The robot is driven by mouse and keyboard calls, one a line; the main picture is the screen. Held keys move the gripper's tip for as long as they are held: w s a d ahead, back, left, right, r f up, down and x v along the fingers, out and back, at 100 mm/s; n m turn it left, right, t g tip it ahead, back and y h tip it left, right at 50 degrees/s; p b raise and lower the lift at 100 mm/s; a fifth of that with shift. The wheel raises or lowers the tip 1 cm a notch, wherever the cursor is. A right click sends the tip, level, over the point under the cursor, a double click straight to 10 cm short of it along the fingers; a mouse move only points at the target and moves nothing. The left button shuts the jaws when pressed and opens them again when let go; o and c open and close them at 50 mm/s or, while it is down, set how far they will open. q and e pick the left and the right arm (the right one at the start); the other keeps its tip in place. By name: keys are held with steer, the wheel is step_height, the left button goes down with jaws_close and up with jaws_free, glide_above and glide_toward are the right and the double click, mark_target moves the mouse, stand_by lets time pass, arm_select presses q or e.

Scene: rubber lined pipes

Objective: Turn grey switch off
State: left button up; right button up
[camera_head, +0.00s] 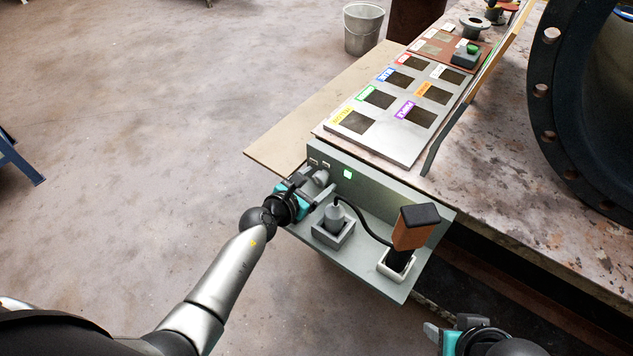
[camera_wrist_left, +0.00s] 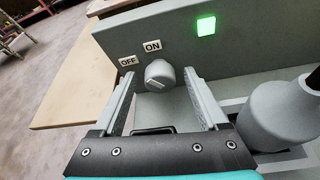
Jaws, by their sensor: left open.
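The grey switch (camera_head: 321,177) is a round knob on the upright face of a grey-green panel (camera_head: 385,188). In the left wrist view the switch (camera_wrist_left: 159,74) sits below the OFF label (camera_wrist_left: 128,62) and ON label (camera_wrist_left: 152,45); I cannot tell which one it points to. A green light (camera_head: 347,174) on the panel is lit. My left gripper (camera_head: 313,186) is open at the switch. In the left wrist view its fingers (camera_wrist_left: 158,82) stand on either side of the knob, with gaps showing. My right gripper (camera_head: 441,333) is partly visible at the bottom.
A grey plug (camera_head: 334,215) in a socket stands close to the left gripper. An orange-brown block with a black top (camera_head: 414,230) stands in a white holder (camera_head: 398,268). Behind is a bench with a plate of labelled square openings (camera_head: 398,137). A large flanged pipe (camera_head: 590,110) stands right.

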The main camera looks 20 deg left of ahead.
arm_select(q)
steer(key=shift+c, duration=0.4)
jaws_close()
